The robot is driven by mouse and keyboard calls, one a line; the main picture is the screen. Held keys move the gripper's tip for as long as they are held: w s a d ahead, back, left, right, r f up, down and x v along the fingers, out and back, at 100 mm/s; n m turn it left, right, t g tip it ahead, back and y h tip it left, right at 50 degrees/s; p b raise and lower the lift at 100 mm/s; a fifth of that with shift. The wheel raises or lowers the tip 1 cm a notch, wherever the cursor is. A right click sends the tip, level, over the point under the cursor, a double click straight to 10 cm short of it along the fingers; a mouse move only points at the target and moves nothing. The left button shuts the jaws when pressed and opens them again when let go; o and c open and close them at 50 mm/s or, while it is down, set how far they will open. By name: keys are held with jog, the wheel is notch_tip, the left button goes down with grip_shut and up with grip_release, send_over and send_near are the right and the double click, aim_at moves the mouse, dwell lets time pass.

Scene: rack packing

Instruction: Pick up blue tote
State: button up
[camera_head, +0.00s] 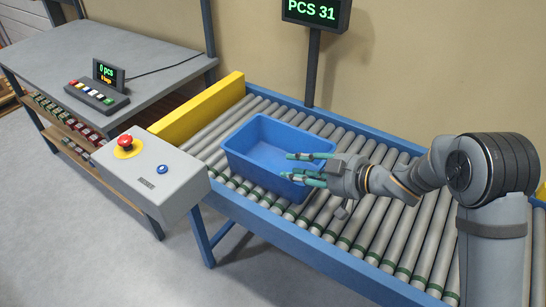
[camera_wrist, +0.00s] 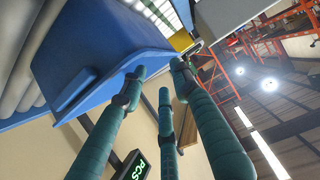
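The blue tote (camera_head: 265,137) sits upright on the roller conveyor and looks empty inside. My gripper (camera_head: 289,167) is at its right side, pointing left, with green-sleeved fingers crossing in front of the tote's right part in the head view. The fingers are spread apart and nothing shows between them. In the wrist view the tote (camera_wrist: 105,45) fills the upper left, with its rim close to the fingertips of my gripper (camera_wrist: 157,68). I cannot tell whether the fingers touch it.
The roller conveyor (camera_head: 384,232) has blue side rails and a yellow end stop (camera_head: 200,110). A grey control box (camera_head: 160,175) with a red button stands at the front left. A display post (camera_head: 312,70) rises behind the conveyor. A grey workbench (camera_head: 120,50) stands at the left.

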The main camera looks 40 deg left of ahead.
aim_at(265, 169)
jog(key=shift+g, duration=0.3)
jog(key=shift+s+x, duration=0.15)
jog(key=shift+x, duration=2.45)
jog(key=shift+s+x, duration=0.15)
jog(key=shift+x, duration=2.4)
jog(key=shift+r, duration=0.1)
grip_shut()
